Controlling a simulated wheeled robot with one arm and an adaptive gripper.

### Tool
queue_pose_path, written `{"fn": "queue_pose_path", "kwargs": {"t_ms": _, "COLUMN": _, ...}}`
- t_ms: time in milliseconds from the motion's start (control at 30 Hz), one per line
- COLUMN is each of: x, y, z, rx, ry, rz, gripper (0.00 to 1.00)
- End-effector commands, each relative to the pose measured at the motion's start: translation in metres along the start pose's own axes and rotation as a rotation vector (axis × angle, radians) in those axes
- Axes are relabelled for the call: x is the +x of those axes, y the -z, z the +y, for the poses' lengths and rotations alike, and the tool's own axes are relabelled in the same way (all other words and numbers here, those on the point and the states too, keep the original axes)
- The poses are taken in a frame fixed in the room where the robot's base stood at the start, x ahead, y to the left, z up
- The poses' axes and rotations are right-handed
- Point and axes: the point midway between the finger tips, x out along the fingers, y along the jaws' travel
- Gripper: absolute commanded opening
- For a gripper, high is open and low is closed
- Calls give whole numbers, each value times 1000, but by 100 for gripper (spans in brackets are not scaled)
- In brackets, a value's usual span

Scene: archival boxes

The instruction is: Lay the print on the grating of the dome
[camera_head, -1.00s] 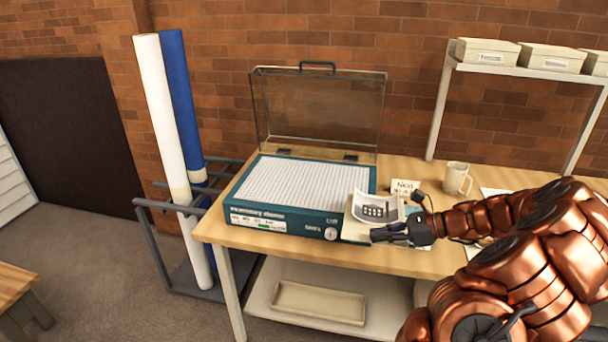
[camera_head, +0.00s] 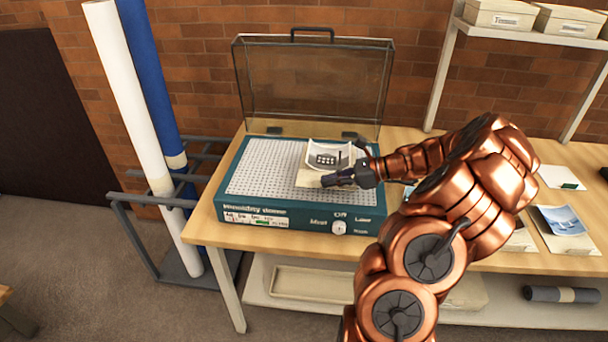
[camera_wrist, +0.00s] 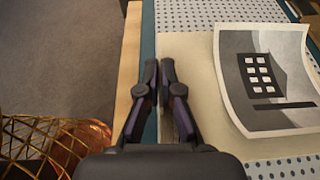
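The print (camera_head: 328,156), a grey curled sheet with a dark block of pale squares, lies on a cream board (camera_head: 312,180). The wrist view shows the print (camera_wrist: 268,85) with raised edges on the board (camera_wrist: 198,65). My gripper (camera_head: 338,180) is shut on the board's near edge; its fingers (camera_wrist: 159,65) are close together there. The board is over the right part of the white perforated grating (camera_head: 262,170) of the teal humidity dome base (camera_head: 290,215). I cannot tell whether it touches the grating. The clear dome lid (camera_head: 312,85) stands open behind.
A white roll (camera_head: 130,100) and a blue roll (camera_head: 150,80) stand in a rack left of the table (camera_head: 205,225). Other prints, one bluish (camera_head: 562,220), lie at the right. Boxes (camera_head: 500,12) sit on a shelf above. My arm covers the table's middle.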

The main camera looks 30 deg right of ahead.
Motion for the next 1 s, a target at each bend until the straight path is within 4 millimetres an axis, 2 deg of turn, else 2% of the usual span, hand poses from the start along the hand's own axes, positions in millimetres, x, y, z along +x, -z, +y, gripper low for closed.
{"fn": "queue_pose_path", "kwargs": {"t_ms": 200, "x": 42, "y": -14, "z": -22, "rx": 0, "ry": -5, "rz": 3, "gripper": 0}}
{"fn": "queue_pose_path", "kwargs": {"t_ms": 400, "x": 69, "y": -22, "z": -36, "rx": -1, "ry": -5, "rz": 0, "gripper": 0}}
{"fn": "queue_pose_path", "kwargs": {"t_ms": 667, "x": 78, "y": -18, "z": -39, "rx": -1, "ry": -5, "rz": -1, "gripper": 0}}
{"fn": "queue_pose_path", "kwargs": {"t_ms": 1000, "x": 88, "y": 8, "z": -39, "rx": 1, "ry": -3, "rz": -1, "gripper": 0}}
